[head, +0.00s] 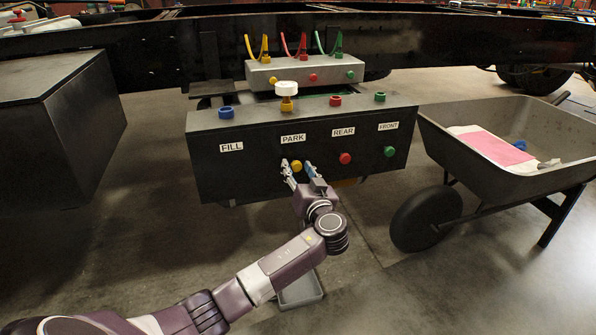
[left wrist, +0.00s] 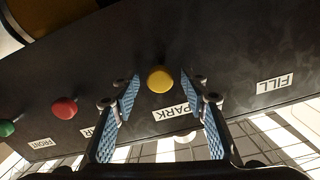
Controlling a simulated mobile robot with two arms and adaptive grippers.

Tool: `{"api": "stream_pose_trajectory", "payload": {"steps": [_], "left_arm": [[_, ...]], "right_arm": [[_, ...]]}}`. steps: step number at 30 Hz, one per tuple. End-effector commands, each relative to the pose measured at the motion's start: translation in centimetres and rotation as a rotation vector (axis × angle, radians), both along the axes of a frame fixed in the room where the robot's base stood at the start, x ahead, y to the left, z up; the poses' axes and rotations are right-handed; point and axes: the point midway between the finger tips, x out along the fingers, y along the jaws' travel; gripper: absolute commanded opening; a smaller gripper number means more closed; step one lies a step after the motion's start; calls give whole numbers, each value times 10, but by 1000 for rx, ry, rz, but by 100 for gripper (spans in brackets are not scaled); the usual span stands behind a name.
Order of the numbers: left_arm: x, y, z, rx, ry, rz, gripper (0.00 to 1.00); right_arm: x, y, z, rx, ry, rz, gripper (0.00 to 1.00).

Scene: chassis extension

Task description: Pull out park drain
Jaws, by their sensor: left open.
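The park drain is a yellow knob (head: 296,166) on the front face of a black box (head: 240,172), below the PARK label (head: 293,138). My left gripper (head: 297,170) is at the box front with one finger on each side of the yellow knob. In the left wrist view the yellow knob (left wrist: 160,80) shows between and just beyond the open blue-padded fingers (left wrist: 158,98). Both fingers look apart from the knob. The knob sits against the panel. My right gripper is not in view.
A red knob (head: 345,158) and a green knob (head: 389,151) sit right of the yellow one under REAR and FRONT labels. A wheelbarrow (head: 450,130) stands at the right. A dark box (head: 45,130) is at the left. Coloured hoses (head: 302,44) rise behind.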

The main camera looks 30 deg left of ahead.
Motion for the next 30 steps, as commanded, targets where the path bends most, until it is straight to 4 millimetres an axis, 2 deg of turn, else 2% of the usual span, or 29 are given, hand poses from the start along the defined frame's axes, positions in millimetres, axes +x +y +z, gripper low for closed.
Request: {"api": "stream_pose_trajectory", "payload": {"steps": [6, 15, 18, 25, 30], "left_arm": [[0, 0, 0, 0, 0, 0, 41], [0, 0, 0, 0, 0, 0, 8], [0, 0, 0, 0, 0, -1, 0], [0, -1, 0, -1, 1, -1, 0], [-10, -14, -2, -4, 1, -3, 0]], "right_arm": [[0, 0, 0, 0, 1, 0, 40], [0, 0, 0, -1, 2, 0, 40], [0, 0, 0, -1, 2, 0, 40], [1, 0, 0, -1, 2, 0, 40], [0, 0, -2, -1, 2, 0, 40]]}}
